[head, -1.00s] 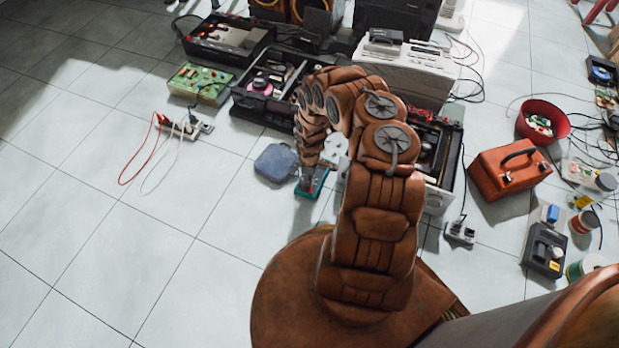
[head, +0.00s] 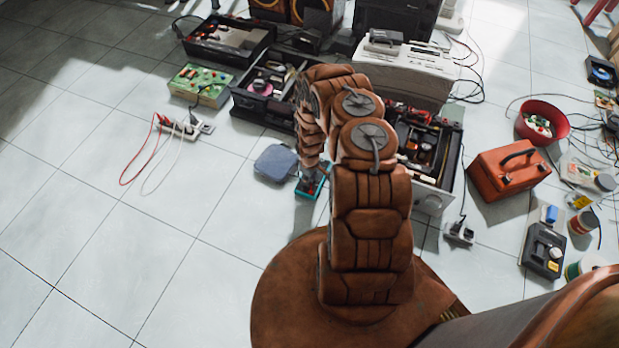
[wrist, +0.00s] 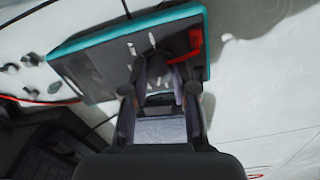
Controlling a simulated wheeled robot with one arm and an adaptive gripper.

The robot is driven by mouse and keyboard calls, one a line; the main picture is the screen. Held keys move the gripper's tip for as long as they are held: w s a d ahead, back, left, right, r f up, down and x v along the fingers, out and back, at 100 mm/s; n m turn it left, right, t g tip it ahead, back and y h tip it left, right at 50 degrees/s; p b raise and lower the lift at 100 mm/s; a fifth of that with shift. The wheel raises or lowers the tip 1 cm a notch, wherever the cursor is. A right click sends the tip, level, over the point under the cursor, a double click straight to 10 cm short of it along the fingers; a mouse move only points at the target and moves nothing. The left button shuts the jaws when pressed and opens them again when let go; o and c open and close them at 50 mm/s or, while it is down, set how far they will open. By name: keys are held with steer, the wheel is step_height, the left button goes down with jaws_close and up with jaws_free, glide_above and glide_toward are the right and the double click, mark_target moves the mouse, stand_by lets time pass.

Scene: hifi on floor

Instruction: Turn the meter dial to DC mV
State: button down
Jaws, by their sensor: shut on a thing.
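The meter (wrist: 93,71) is a dark unit with a teal edge, lying on the floor. In the wrist view it fills the upper middle, with small white marks and a red plug on its face. In the head view only part of the meter (head: 313,187) shows below my arm. My gripper (wrist: 161,82) is over the meter's face, its fingers shut on the dial (wrist: 158,68), which is mostly hidden between them. I cannot read which setting the dial points at. In the head view my arm hides the fingers.
A blue-grey flat case (head: 276,163) lies just left of the meter. The floor at front left is clear.

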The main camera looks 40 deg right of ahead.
steer(key=m, duration=0.3)
steer(key=shift+m, duration=0.4)
steer(key=m+p, duration=0.1)
steer(key=m, duration=0.2)
steer(key=shift+r+m+p, duration=0.1)
steer(key=shift+m+p, duration=0.2)
steer(key=m+p, duration=0.1)
steer(key=m, duration=0.4)
steer(key=shift+p, duration=0.4)
steer(key=shift+m, duration=0.4)
steer(key=shift+a, duration=0.1)
steer(key=c, duration=0.9)
jaws_free()
